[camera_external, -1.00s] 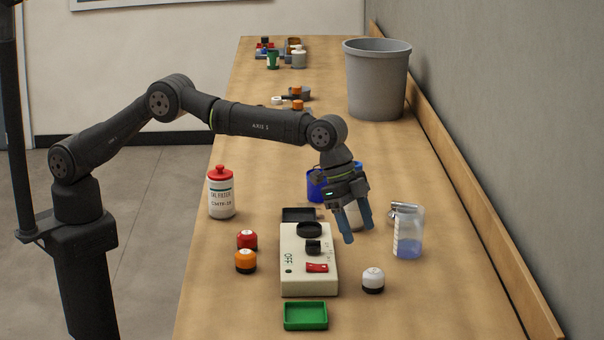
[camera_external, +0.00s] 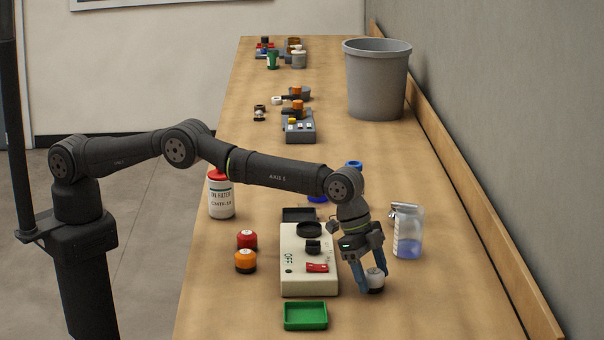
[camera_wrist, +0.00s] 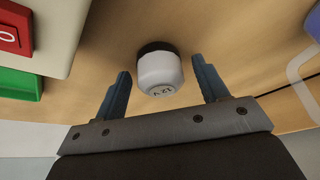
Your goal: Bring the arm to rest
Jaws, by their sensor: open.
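My gripper (camera_external: 373,285) is open, low over the table to the right of the cream pump box. Its two blue fingers (camera_wrist: 162,85) stand on either side of a white cap with a black base (camera_wrist: 160,70), with gaps showing in the wrist view. The white cap (camera_external: 376,278) sits upright on the table, partly hidden by a finger in the external view. My arm reaches across the table above the box.
The cream box (camera_external: 301,283) with a red switch (camera_external: 317,267) stands left of my gripper. A green tray (camera_external: 305,316) lies in front of it. A bottle with blue liquid (camera_external: 408,235) stands behind right. Red (camera_external: 247,240) and orange (camera_external: 245,261) caps and an oil filter bottle (camera_external: 221,198) stand left.

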